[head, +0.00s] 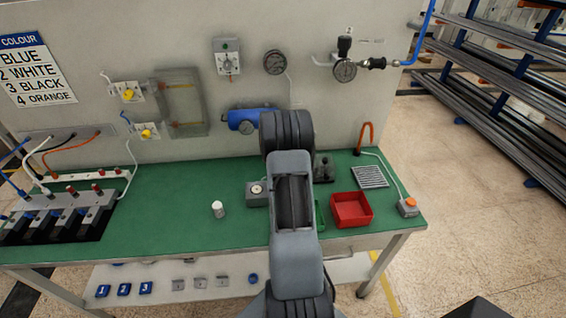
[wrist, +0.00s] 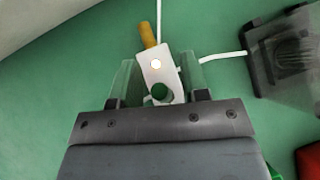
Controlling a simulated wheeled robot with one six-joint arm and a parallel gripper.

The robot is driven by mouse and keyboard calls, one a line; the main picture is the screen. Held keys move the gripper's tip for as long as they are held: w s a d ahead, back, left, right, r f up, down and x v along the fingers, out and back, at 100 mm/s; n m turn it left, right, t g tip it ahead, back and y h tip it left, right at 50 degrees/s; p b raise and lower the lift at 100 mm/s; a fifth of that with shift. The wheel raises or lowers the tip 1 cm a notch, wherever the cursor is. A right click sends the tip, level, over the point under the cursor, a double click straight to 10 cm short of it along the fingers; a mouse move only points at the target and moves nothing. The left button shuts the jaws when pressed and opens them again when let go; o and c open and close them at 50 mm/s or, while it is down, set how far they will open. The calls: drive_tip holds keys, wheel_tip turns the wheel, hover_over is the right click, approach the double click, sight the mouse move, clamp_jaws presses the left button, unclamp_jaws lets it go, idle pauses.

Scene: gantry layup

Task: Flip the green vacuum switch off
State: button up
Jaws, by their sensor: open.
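The green vacuum switch (wrist: 161,92) is a short dark green knob or lever end on a small white plate (wrist: 152,78) in the wrist view. A pale round lamp-like spot (wrist: 156,64) sits above it on the plate. My gripper (wrist: 158,76) is open, with one finger on either side of the plate and nothing held. The switch lies between the fingers, close to the gripper body; I cannot tell whether a finger touches it. In the head view my arm hides the gripper and the switch.
A dark fixture (wrist: 285,60) stands at right. On the green bench (head: 160,215) are a red tray (head: 351,210), a grey gauge box (head: 257,193) and a white cylinder (head: 218,209).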

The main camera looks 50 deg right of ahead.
drive_tip(key=shift+d+f, duration=0.15)
drive_tip(key=shift+f, duration=0.05)
drive_tip(key=shift+w, duration=0.1)
clamp_jaws()
